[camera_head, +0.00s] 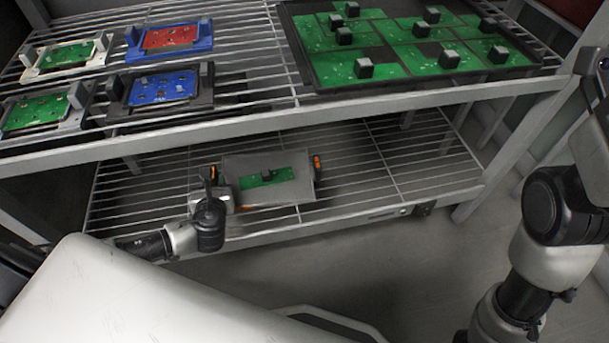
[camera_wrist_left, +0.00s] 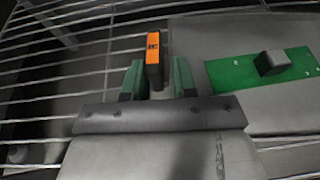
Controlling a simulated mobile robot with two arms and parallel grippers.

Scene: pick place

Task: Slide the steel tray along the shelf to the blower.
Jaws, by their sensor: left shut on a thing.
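The steel tray (camera_head: 296,166) lies on the wire lower shelf. It carries a green circuit board (camera_head: 268,177) with a dark block on it. The tray has an orange and black handle on its left and another on its right (camera_head: 317,165). My left gripper (camera_head: 222,201) is at the tray's left side. In the left wrist view my left gripper (camera_wrist_left: 157,82) is shut on the orange-marked handle (camera_wrist_left: 153,58), with the tray (camera_wrist_left: 195,95) and its board (camera_wrist_left: 230,72) to the right. The blower is not clearly identifiable; a small dark fitting (camera_head: 424,208) sits on the shelf's front edge.
The upper shelf (camera_head: 250,68) overhangs the tray. It holds a large black tray (camera_head: 290,40) of green boards at right and several fixtured boards, including one in a blue holder (camera_head: 206,46), at left. The lower shelf right of the tray (camera_head: 415,165) is clear.

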